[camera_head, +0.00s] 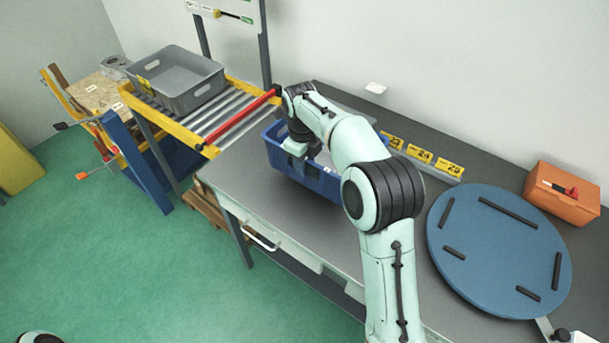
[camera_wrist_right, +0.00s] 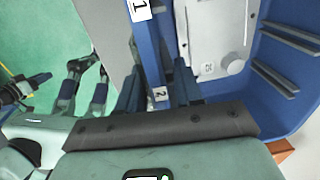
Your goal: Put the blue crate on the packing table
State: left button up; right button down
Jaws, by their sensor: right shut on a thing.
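The blue crate (camera_head: 318,183) is over the grey packing table (camera_head: 285,222), near its left end, and looks level. I cannot tell whether its bottom touches the tabletop. My right gripper (camera_head: 297,147) is shut on the near-left wall of the crate; the arm hides part of the crate's right side. In the right wrist view the crate (camera_wrist_right: 275,92) fills the right half, its wall between the fingers of my right gripper (camera_wrist_right: 158,88). A pale grey part (camera_wrist_right: 215,40) with a round knob shows inside it. My left gripper is not clearly seen.
A roller conveyor (camera_head: 213,115) with a grey crate (camera_head: 178,88) adjoins the table's left end, with a red bar (camera_head: 238,120) across its end. Yellow number labels (camera_head: 420,154) line the back. A blue round turntable (camera_head: 490,245) and an orange box (camera_head: 562,198) are right.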

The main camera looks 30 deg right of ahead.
pick_arm(q)
jog(key=shift+s+f+b, duration=0.3)
jog(key=shift+s+f, duration=0.1)
pick_arm(e)
jog(key=shift+f, duration=2.7)
jog(key=c, duration=0.8)
grip_release()
jog(key=shift+f, duration=0.1)
jog(key=shift+o, duration=0.2)
jog(key=r, duration=0.4)
jog(key=r+p, duration=0.1)
jog(key=r, duration=0.7)
jog(key=shift+s+a+p, duration=0.2)
jog(key=shift+a+p, duration=0.1)
jog(key=shift+a, duration=0.1)
pick_arm(q)
jog(key=shift+w+r, duration=1.05)
